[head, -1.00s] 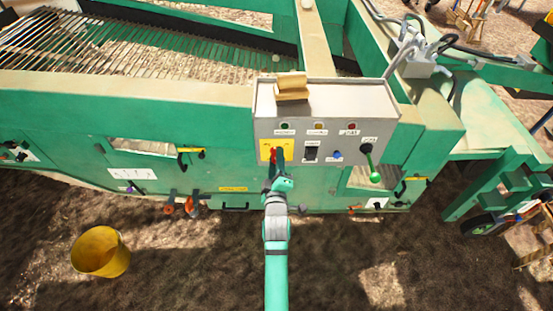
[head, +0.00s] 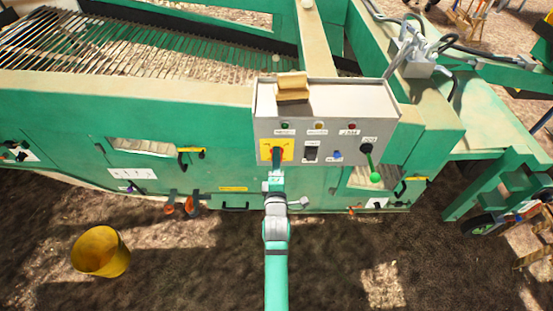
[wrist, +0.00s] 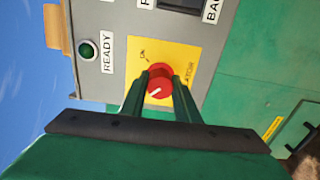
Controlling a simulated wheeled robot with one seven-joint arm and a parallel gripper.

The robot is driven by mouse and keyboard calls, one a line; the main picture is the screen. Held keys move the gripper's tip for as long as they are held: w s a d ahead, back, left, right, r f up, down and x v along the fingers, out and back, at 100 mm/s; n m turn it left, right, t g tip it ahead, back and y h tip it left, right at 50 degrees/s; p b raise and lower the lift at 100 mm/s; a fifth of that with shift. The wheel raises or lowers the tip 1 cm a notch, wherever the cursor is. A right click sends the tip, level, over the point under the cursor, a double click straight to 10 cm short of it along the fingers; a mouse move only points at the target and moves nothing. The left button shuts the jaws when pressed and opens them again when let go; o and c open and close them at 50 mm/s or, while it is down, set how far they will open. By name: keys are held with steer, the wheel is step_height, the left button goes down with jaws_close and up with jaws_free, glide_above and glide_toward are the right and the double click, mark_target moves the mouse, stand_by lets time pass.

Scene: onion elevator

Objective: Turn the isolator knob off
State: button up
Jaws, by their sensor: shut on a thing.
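The isolator knob (wrist: 159,83) is red with a white pointer mark and sits on a yellow plate (wrist: 184,56) in the wrist view. An "ON" label shows beside it. My gripper (wrist: 160,84) is shut on the knob, one finger on each side. In the head view the yellow plate (head: 290,150) is at the lower left of the grey control box (head: 325,98), and my gripper (head: 277,157) reaches up to it from below, hiding the knob there.
The box also carries indicator lamps, a black switch (head: 311,152), a blue button (head: 337,155) and a green-tipped lever (head: 375,177) at right. A tan block (head: 292,87) lies on top. A yellow bucket (head: 101,251) stands on the ground at lower left.

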steer(key=o, duration=1)
steer(key=shift+o, duration=0.2)
steer(key=s, duration=1)
steer(key=shift+s, duration=0.4)
